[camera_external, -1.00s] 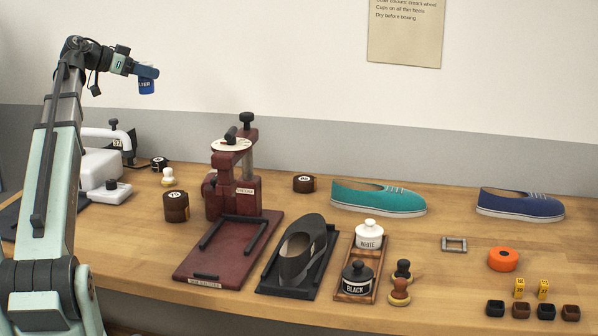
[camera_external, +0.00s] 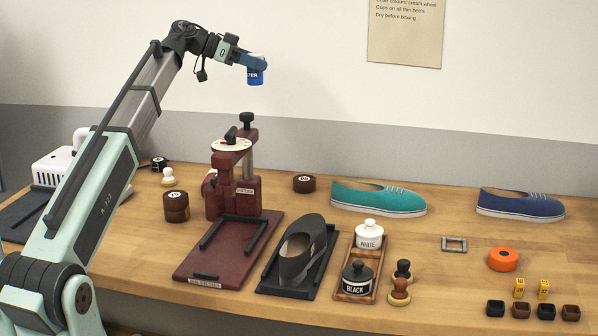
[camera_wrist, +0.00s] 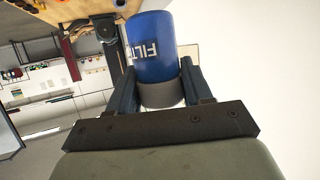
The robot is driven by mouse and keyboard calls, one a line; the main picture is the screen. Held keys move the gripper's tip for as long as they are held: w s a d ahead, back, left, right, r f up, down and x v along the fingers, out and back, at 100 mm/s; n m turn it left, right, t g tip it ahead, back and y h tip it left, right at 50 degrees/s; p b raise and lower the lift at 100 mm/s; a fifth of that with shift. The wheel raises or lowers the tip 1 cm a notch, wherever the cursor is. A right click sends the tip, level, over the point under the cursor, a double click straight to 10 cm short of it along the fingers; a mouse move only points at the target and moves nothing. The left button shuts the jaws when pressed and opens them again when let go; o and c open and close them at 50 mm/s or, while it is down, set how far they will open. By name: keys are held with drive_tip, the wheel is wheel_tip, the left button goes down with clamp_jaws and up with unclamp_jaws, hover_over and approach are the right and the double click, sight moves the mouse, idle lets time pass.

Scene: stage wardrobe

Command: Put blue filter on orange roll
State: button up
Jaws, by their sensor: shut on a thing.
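The blue filter (camera_external: 255,76) is a small blue cylinder with white lettering. My gripper (camera_external: 250,62) is shut on it and holds it high above the table, above and right of the dark red press. In the wrist view the blue filter (camera_wrist: 152,48) sits between the two fingers of my gripper (camera_wrist: 163,90), its grey end toward the palm and "FILT" readable. The orange roll (camera_external: 503,259) lies flat on the table at the right, with a small dark hole in its top. It is well apart from my gripper.
The dark red press (camera_external: 232,190) stands tall left of centre. A black shoe (camera_external: 300,250), a tray with white (camera_external: 369,234) and black (camera_external: 357,279) jars, and teal (camera_external: 378,197) and blue (camera_external: 520,203) shoes stand between and behind.

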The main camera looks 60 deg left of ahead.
drive_tip(key=w+d+m+g+h, duration=0.1)
drive_tip(key=w+d+m+h, duration=0.1)
drive_tip(key=w+d, duration=0.9)
drive_tip(key=m+g+h, duration=0.5)
drive_tip(key=m+g, duration=0.2)
hover_over(504, 254)
wheel_tip(504, 254, down, 18)
drive_tip(key=shift+t, duration=0.4)
drive_tip(key=shift+f, duration=5.45)
drive_tip(key=shift+f, duration=0.2)
drive_tip(key=o, duration=1.1)
drive_tip(key=shift+c, duration=0.2)
